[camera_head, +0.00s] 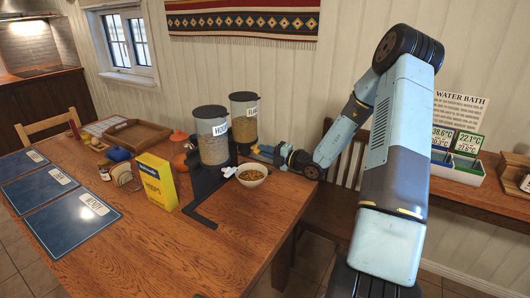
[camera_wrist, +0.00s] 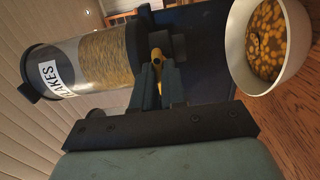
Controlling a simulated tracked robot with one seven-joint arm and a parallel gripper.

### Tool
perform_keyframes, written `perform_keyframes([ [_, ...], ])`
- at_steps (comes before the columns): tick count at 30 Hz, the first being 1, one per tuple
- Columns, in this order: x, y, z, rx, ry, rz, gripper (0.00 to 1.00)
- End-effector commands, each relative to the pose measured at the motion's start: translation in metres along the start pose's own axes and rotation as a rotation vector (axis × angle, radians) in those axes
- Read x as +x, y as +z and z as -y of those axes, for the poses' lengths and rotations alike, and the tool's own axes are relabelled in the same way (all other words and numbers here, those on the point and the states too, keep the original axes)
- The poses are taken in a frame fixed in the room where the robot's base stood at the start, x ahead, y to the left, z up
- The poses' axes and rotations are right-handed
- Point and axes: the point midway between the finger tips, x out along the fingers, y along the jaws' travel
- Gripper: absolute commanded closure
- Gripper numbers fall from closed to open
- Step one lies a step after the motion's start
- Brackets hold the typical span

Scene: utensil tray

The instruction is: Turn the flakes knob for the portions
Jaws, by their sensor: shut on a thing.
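The flakes dispenser (camera_head: 243,118) stands at the back of the table, behind the hoops dispenser (camera_head: 212,135). Its clear cylinder, labelled FLAKES, lies across the upper left of the wrist view (camera_wrist: 95,62), still holding golden flakes.
A yellow box (camera_head: 157,183) stands left of the dispensers' dark base (camera_head: 205,184). Dark blue mats (camera_head: 57,210) lie at the left. A wooden tray (camera_head: 138,134) lies farther back. The table's front middle (camera_head: 190,255) is clear. A chair (camera_head: 340,160) stands behind my arm.

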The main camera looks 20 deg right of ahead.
Motion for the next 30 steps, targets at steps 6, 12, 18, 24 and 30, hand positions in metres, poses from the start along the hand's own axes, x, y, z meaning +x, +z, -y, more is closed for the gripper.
perform_keyframes([
  [6, -0.003, 0.005, 0.003, 0.002, -0.006, 0.011, 1.0],
  [12, -0.003, 0.004, 0.003, 0.002, -0.007, 0.01, 0.82],
  [18, -0.002, 0.002, 0.002, 0.001, -0.004, 0.005, 0.63],
  [24, -0.001, 0.001, 0.001, 0.001, -0.003, 0.003, 0.63],
  [30, -0.012, 0.001, 0.001, 0.001, -0.003, 0.004, 0.63],
])
